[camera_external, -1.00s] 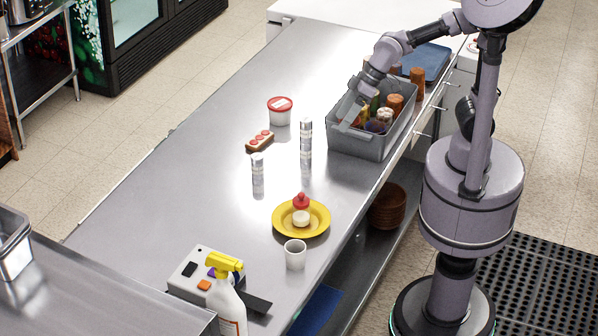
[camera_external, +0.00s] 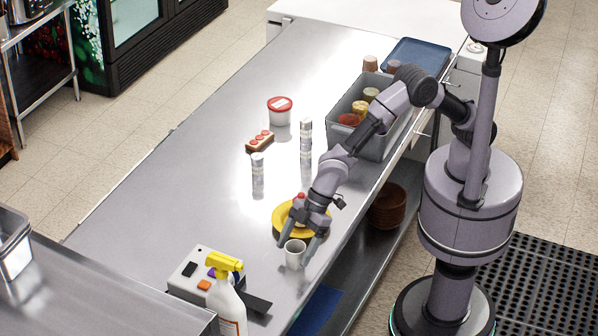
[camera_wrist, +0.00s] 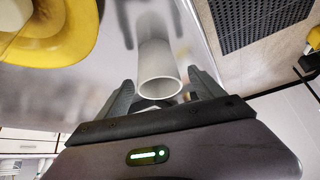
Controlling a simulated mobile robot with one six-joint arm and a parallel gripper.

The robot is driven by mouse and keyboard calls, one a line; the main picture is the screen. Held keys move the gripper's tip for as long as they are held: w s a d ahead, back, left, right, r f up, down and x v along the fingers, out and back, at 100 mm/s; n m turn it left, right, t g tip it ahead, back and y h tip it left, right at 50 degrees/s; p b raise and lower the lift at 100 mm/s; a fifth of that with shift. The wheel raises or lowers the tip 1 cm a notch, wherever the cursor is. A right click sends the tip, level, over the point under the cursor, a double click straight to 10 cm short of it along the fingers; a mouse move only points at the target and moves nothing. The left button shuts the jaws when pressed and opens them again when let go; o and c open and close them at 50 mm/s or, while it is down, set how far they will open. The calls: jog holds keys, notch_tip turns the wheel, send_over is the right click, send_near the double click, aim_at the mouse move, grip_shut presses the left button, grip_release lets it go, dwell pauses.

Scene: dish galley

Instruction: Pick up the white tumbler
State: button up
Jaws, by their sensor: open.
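The white tumbler (camera_external: 295,254) stands upright near the front edge of the steel counter, in front of the yellow plate. In the wrist view the tumbler (camera_wrist: 158,72) shows between my two fingers, its open rim toward the camera. My gripper (camera_external: 296,250) is open, with one finger on each side of the tumbler. In the wrist view my gripper (camera_wrist: 160,92) shows a gap between the fingers and the tumbler wall. Whether a finger touches it lower down I cannot tell.
The yellow plate (camera_external: 284,226) with food sits right behind the tumbler. A spray bottle (camera_external: 226,295) and a grey device (camera_external: 190,272) stand at the near left. Two shaker-like cylinders (camera_external: 306,140) stand farther back. A grey bin (camera_external: 375,145) holds several items.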

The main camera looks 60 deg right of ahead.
aim_at(289, 263)
jog(key=x, duration=0.3)
jog(key=shift+f, duration=0.25)
jog(key=shift+r, duration=0.1)
jog(key=shift+c, duration=0.5)
